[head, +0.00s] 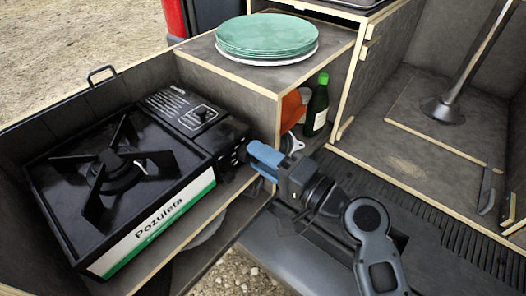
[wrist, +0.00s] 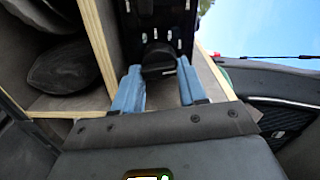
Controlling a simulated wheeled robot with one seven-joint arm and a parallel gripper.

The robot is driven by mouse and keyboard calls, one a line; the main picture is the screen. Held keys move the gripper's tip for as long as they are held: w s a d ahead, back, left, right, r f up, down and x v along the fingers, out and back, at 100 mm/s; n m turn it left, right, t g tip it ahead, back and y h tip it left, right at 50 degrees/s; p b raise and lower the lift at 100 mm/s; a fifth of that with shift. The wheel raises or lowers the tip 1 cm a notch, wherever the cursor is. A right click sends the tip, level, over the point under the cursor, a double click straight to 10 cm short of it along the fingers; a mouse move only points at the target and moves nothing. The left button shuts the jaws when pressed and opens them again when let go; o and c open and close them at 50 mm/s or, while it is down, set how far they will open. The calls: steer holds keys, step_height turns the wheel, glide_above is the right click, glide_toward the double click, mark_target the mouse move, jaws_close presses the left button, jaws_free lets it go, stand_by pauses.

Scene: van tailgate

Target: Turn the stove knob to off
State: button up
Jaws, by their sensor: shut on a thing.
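The black camping stove (head: 120,165), with a white and green label on its front, sits on the left shelf. Its dark stove knob (wrist: 158,60) is between the two blue fingers of my gripper (wrist: 160,72) in the wrist view. In the head view my gripper (head: 254,158) reaches the stove's right end panel and is shut on the knob. The fingers and the panel's edge largely hide the knob there. White marks show around the knob on the panel, but I cannot read its setting.
A stack of green plates (head: 268,36) stands on the wooden box behind the stove. A green bottle (head: 317,106) and an orange item (head: 291,110) are in the compartment below the plates. A metal table leg (head: 470,65) stands at the right.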

steer(key=shift+f+m+p, duration=0.1)
steer(key=shift+m+p, duration=0.25)
steer(key=shift+m, duration=0.45)
steer(key=o, duration=1.1)
steer(key=shift+c, duration=0.2)
steer(key=shift+d, duration=0.1)
steer(key=v, duration=0.7)
steer(key=shift+s+d+b, duration=0.25)
steer(key=shift+d+b, duration=0.05)
